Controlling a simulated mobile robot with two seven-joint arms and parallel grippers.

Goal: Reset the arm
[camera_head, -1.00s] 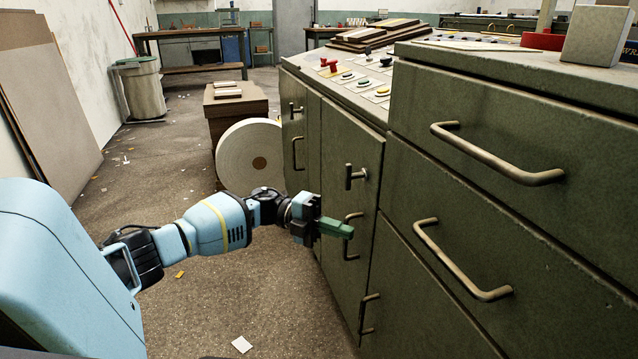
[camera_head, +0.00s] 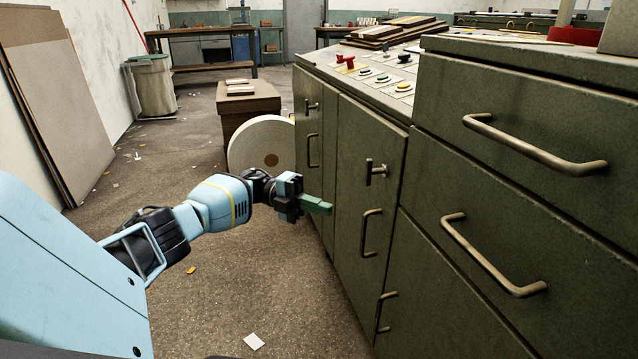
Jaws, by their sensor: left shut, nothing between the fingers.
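My left arm reaches in from the left, light blue with black joints. My left gripper (camera_head: 318,205) has green fingers that are shut with nothing between them. It points right, in front of the green-grey cabinet doors (camera_head: 366,175). My right gripper is not in view.
The cabinet carries a control panel with buttons (camera_head: 383,78) and drawers with long handles (camera_head: 530,145) at right. A white roll (camera_head: 250,143) and a box (camera_head: 248,100) stand behind my gripper. A bin (camera_head: 152,90) and leaning boards (camera_head: 60,110) are at left.

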